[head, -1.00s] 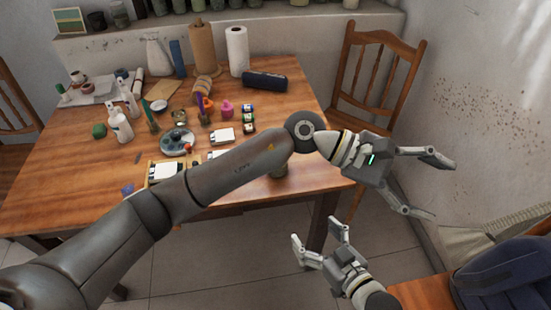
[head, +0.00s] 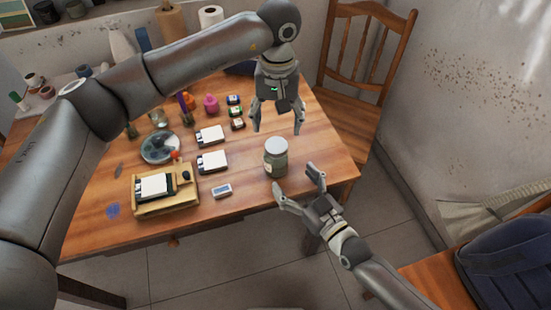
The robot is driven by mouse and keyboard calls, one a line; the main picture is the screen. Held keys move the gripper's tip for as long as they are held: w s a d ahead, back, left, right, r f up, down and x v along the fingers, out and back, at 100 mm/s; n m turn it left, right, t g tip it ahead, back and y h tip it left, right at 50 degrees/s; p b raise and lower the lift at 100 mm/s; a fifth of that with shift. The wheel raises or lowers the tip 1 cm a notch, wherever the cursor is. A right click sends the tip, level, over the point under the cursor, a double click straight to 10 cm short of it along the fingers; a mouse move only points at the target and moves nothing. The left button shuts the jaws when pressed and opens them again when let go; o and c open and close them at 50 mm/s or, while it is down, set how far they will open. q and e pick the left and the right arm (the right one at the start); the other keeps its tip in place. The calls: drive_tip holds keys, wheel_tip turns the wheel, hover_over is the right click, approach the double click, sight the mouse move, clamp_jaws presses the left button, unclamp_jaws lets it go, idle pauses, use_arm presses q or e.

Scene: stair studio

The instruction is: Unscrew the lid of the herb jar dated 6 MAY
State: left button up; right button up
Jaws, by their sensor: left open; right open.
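A herb jar (head: 275,163) with a pale grey lid (head: 276,145) stands upright near the front right of the wooden table in the head view. Its contents look dark green. Any date on it is too small to read. My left gripper (head: 277,131) is open, pointing down just above and behind the jar's lid, with its fingers spread to either side. My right gripper (head: 298,180) is open at the table's front edge, to the right of the jar, its fingers pointing toward the jar's lower body. Neither gripper visibly holds anything.
White cards on dark holders (head: 212,161) and a small device (head: 221,191) lie left of the jar. A wooden tray (head: 152,208), a round dish (head: 160,148) and small ink bottles (head: 237,124) stand further left and back. A chair (head: 350,110) stands behind the table's right side.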

sight(276, 145)
use_arm(q)
drive_tip(key=shift+w+a+f, duration=0.1)
drive_tip(key=shift+w+f, duration=0.05)
use_arm(e)
drive_tip(key=x, duration=0.7)
drive_tip(key=shift+w+a+f, duration=0.1)
drive_tip(key=shift+w+a, duration=0.2)
clamp_jaws()
use_arm(q)
drive_tip(key=m, duration=0.4)
drive_tip(key=shift+f, duration=0.15)
wheel_tip(276, 145, down, 8)
drive_tip(key=shift+r, duration=0.15)
